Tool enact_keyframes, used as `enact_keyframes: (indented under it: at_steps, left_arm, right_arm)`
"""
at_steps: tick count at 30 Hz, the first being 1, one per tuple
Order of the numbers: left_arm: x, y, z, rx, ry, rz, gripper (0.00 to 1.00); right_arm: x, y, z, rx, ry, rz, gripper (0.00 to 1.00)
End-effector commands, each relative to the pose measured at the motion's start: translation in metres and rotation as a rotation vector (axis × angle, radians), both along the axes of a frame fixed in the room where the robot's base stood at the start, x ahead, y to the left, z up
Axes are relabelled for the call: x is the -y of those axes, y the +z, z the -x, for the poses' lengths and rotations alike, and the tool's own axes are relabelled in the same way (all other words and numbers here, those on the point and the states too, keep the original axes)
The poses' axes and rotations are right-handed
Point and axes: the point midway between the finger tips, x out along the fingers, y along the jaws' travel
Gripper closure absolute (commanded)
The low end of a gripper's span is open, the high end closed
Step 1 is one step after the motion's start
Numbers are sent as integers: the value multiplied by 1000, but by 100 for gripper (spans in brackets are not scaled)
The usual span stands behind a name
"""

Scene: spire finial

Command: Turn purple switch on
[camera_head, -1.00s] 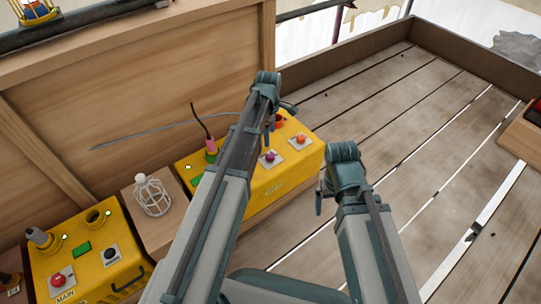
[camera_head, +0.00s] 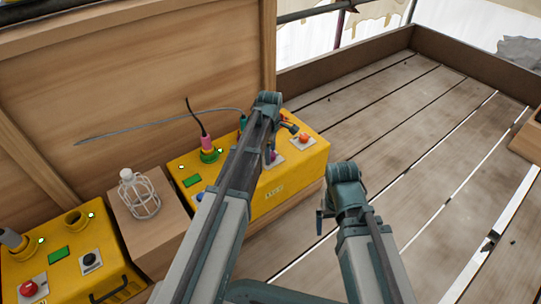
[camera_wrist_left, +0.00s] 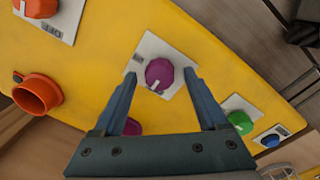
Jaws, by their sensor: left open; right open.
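The purple switch (camera_wrist_left: 159,74) is a round knob with a pale mark, on a white plate (camera_wrist_left: 180,92) on the yellow box (camera_wrist_left: 215,55). In the left wrist view my left gripper (camera_wrist_left: 161,76) is open, with one finger on each side of the knob; I cannot tell if they touch it. In the head view the switch (camera_head: 275,156) is mostly hidden behind my left gripper (camera_head: 270,153). My right gripper (camera_head: 321,217) is open and empty, in front of the yellow box's right end.
A red-orange knob (camera_head: 303,138) sits right of the purple switch. Green (camera_wrist_left: 240,121) and blue (camera_wrist_left: 270,139) controls are nearby. A caged lamp (camera_head: 139,196) stands on a wooden block to the left. Plank floor (camera_head: 400,130) lies clear to the right.

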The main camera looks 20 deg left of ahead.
Motion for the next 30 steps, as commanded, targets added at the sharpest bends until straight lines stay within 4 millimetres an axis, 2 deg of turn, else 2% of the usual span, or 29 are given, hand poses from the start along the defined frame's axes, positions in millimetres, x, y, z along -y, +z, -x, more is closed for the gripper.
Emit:
enact_keyframes:
  at_steps: [5,17,25,30]
  left_arm:
    - [0,1,0,0,0,0,27]
    - [0,1,0,0,0,0,99]
    - [0,1,0,0,-17,0,100]
    - [0,1,0,0,-85,0,100]
  right_arm:
    - [0,1,0,0,0,0,3]
    - [0,1,0,0,0,0,3]
    - [0,1,0,0,0,0,3]
    - [0,1,0,0,0,0,3]
